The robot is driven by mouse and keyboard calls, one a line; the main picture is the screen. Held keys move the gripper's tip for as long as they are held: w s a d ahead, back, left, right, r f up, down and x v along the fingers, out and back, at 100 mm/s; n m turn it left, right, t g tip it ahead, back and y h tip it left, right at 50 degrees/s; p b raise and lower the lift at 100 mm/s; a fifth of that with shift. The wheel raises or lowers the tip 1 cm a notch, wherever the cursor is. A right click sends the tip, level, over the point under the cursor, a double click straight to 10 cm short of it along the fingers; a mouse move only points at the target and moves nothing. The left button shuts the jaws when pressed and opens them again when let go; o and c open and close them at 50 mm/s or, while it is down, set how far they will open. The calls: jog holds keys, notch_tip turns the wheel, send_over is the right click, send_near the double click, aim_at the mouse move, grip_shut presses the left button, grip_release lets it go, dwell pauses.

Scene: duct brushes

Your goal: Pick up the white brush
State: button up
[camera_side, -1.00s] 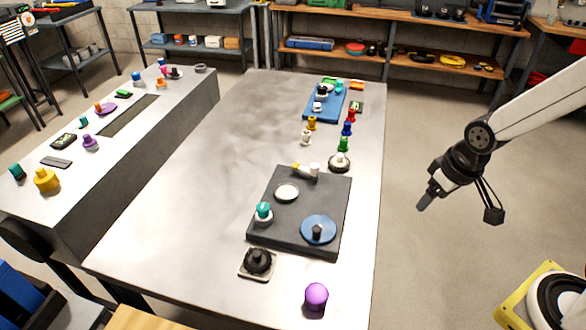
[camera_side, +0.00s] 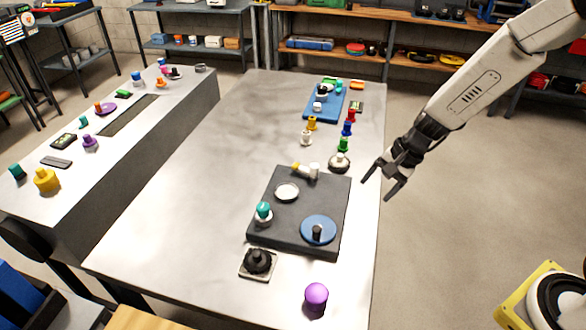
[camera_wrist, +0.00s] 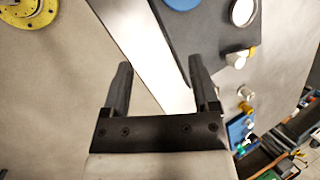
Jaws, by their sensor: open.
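A small white brush-like piece (camera_side: 306,138) stands upright on the grey table, just in front of a yellow one (camera_side: 311,123). I cannot tell for sure which of these is the white brush. My gripper (camera_side: 377,190) is open and empty, in the air by the table's right edge. In the wrist view its two fingers (camera_wrist: 160,62) are spread, with floor and table edge between them.
The dark board (camera_side: 265,195) holds a white dish (camera_side: 287,192), a blue disc (camera_side: 318,229) and a teal-topped piece (camera_side: 264,211). Red (camera_side: 350,116), blue (camera_side: 347,129) and green (camera_side: 343,144) pieces and a pale dome (camera_side: 339,163) line the right edge. The table's left half is clear.

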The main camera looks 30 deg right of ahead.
aim_at(335, 159)
jog(key=w+f+m+t+y, duration=0.1)
jog(key=w+f+m, duration=0.1)
jog(key=w+m, duration=0.1)
jog(key=w+d+f+m+t, duration=0.1)
jog(key=w+f+m+t, duration=0.1)
jog(key=w, duration=0.3)
jog(key=w+d+f+m+t+y, duration=0.1)
jog(key=w+m, duration=0.3)
jog(key=m, duration=0.1)
jog(key=shift+w+d+f+t+y, duration=0.1)
jog(key=shift+d+f+t+y, duration=0.1)
jog(key=shift+f+t+y, duration=0.15)
jog(key=w+d+f+m+t, duration=0.1)
jog(key=w+d+f+m, duration=0.1)
jog(key=w+m, duration=0.1)
jog(key=w+d+f+m+t+h, duration=0.1)
jog(key=shift+w+d+t, duration=0.2)
jog(key=shift+t, duration=0.15)
jog(key=w+d+f+m+t, duration=0.1)
jog(key=d+m, duration=0.1)
jog(key=w+d+f+m+t+h, duration=0.1)
jog(key=d+m, duration=0.1)
jog(key=w+d+f+m+t+h, duration=0.1)
jog(key=d+m, duration=0.1)
jog(key=shift+w+f, duration=0.35)
jog(key=shift+w, duration=0.05)
jog(key=shift+w, duration=0.1)
jog(key=shift+x, duration=1.2)
jog(key=shift+a, duration=0.1)
jog(key=shift+x, duration=2.55)
